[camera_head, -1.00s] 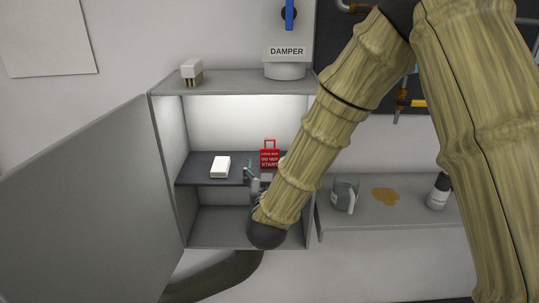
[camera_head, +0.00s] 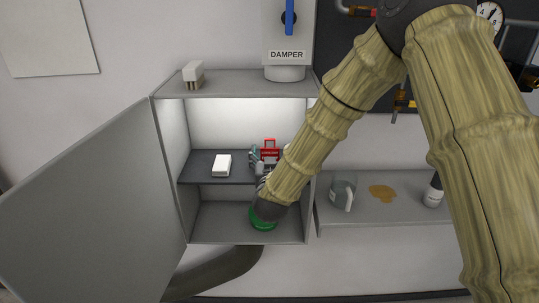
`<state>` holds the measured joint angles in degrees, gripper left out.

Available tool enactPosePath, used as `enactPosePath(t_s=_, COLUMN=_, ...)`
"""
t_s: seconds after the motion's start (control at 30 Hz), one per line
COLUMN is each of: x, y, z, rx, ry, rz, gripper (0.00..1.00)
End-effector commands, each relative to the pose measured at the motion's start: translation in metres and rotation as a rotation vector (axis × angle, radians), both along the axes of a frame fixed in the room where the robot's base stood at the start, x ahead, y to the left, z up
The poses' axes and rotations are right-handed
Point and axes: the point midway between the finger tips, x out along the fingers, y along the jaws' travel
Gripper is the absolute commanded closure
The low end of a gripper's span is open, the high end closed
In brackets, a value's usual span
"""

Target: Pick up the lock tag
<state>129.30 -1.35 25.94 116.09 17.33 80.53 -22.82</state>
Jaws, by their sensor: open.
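The lock tag (camera_head: 269,145) is a small red tag with a loop handle on top, standing on the dark middle shelf (camera_head: 205,168) of the open grey cabinet. Its lower part is hidden behind my gripper. My gripper (camera_head: 258,156) is inside the cabinet, just in front of the tag, its fingers pointing into the shelf. It is open; I cannot tell whether the fingers touch the tag. My arm comes in from the upper right.
A white box (camera_head: 222,166) lies left of the tag on the shelf. A green round thing (camera_head: 263,219) is on the cabinet floor. The cabinet door (camera_head: 90,205) stands open at left. A side shelf holds a grey mug (camera_head: 342,193), a brown spill (camera_head: 382,193) and a bottle (camera_head: 433,192).

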Motion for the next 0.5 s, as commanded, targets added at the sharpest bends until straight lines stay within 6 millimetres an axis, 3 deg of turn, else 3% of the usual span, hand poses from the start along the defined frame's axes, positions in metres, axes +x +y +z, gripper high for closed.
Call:
enactPosePath(t_s=0.07, x=-0.0001, y=0.0, z=0.0, rx=0.0, ry=0.0, rz=0.0, gripper=0.25)
enactPosePath(t_s=0.27, x=-0.0002, y=0.0003, z=0.0002, rx=0.0, ry=0.0, rz=0.0, gripper=0.61)
enactPosePath(t_s=0.5, x=-0.0002, y=0.0004, z=0.0003, rx=0.0, ry=-0.001, rz=0.0, gripper=0.62)
